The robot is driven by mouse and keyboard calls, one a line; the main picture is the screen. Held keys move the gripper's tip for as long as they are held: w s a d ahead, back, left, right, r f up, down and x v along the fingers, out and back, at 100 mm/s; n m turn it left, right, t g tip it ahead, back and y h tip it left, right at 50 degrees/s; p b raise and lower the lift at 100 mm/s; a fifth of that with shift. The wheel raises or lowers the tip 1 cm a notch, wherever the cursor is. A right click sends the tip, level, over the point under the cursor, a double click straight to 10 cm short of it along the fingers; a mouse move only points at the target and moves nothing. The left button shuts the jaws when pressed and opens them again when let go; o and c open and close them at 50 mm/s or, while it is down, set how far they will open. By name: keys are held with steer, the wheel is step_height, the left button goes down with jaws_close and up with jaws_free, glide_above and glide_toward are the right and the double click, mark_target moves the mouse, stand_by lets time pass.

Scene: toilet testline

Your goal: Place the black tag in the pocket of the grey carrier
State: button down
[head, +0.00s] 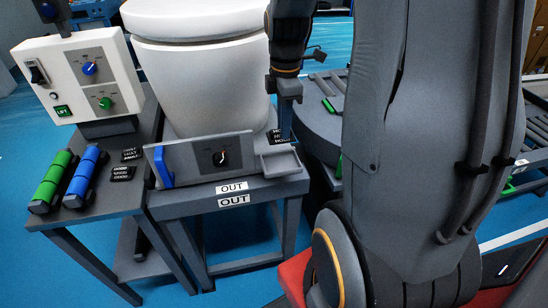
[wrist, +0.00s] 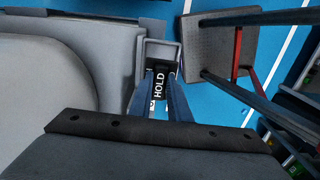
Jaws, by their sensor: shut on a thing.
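My gripper (head: 284,128) points down at the right end of the white toilet and is shut on a black tag (head: 273,136) with white lettering. In the wrist view the tag (wrist: 160,82) reads HOLD and sits between the two blue-grey fingers (wrist: 160,78). The grey carrier's shallow rimmed pocket (head: 281,160) is just below and in front of the tag in the head view. In the wrist view the pocket rim (wrist: 176,50) surrounds the tag's far end. I cannot tell whether the tag touches the pocket floor.
A grey panel with a dial (head: 220,157) and a blue handle (head: 162,166) stands left of the pocket. The left table holds a switch box (head: 82,75), green (head: 52,178) and blue (head: 85,176) rollers, and two more black tags (head: 122,173). The toilet (head: 205,80) stands close behind.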

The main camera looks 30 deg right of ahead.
step_height(320, 180, down, 10)
steer(key=shift+r+p, duration=0.1)
steer(key=shift+p, duration=0.7)
steer(key=c, duration=1.7)
jaws_free()
steer(key=shift+o, duration=0.2)
step_height(320, 180, up, 12)
steer(key=shift+f+b, duration=0.1)
steer(key=shift+b, duration=0.95)
steer(key=shift+a, duration=0.25)
steer(key=s+a+f+m, duration=0.2)
steer(key=s+a+m, duration=0.1)
steer(key=a+m, duration=0.3)
steer(key=s+a+f+m+t, duration=0.1)
steer(key=s+a+f+m, duration=0.1)
steer(key=s+a+m, duration=0.2)
steer(key=shift+s+a+f+m, duration=0.25)
steer(key=shift+a+m, duration=1.25)
steer(key=shift+m, duration=0.8)
